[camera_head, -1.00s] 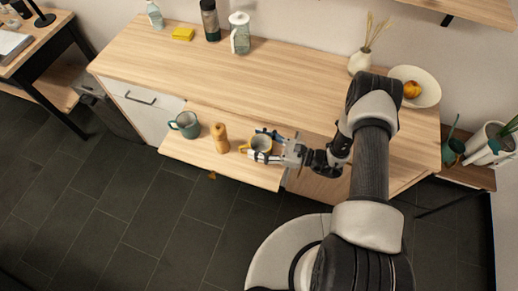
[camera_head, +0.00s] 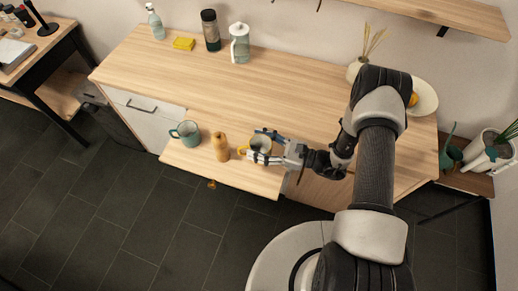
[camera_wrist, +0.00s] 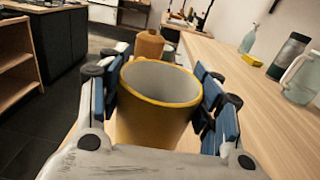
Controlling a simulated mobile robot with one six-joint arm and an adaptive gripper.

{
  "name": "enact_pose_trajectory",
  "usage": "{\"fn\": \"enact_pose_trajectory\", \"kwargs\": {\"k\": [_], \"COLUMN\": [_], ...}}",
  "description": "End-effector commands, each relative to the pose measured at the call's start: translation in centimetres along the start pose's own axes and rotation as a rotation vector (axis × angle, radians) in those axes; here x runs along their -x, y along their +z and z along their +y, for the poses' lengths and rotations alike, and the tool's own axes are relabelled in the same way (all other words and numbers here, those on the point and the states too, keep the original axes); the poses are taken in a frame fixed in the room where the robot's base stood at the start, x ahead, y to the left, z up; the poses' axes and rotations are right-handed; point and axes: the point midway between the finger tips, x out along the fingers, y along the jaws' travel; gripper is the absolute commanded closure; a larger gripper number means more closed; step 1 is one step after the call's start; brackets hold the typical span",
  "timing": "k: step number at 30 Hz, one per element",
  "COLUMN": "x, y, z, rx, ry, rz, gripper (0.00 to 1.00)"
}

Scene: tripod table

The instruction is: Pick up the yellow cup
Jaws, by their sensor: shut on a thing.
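The yellow cup (camera_wrist: 152,112) has a grey inside and stands upright between the blue finger pads of my gripper (camera_wrist: 160,98) in the wrist view. In the head view the cup (camera_head: 260,143) is at the front shelf of the counter, and my gripper (camera_head: 263,146) is shut around its sides from the right. The cup's handle points left. Its base is hidden, so I cannot tell whether it touches the shelf.
A wooden mill (camera_head: 220,147) stands just left of the cup, with a teal mug (camera_head: 187,132) beyond it. A bottle (camera_head: 210,31), a jug (camera_head: 240,44) and a sponge (camera_head: 184,44) stand at the back. The counter middle (camera_head: 220,90) is clear.

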Motion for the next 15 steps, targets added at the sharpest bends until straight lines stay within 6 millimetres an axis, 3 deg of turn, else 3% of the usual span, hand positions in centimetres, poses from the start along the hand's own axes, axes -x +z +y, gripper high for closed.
{"fn": "enact_pose_trajectory", "kwargs": {"k": [1, 6, 15], "x": [0.0, 0.0, 0.0], "y": [2.1, 7.2, 13.3], "z": [-0.1, -0.1, 0.0], "rx": [0.004, 0.005, 0.002], "ry": [0.0, 0.0, 0.0], "rz": [-0.002, -0.001, -0.001], "gripper": [0.72, 0.72, 0.72]}}
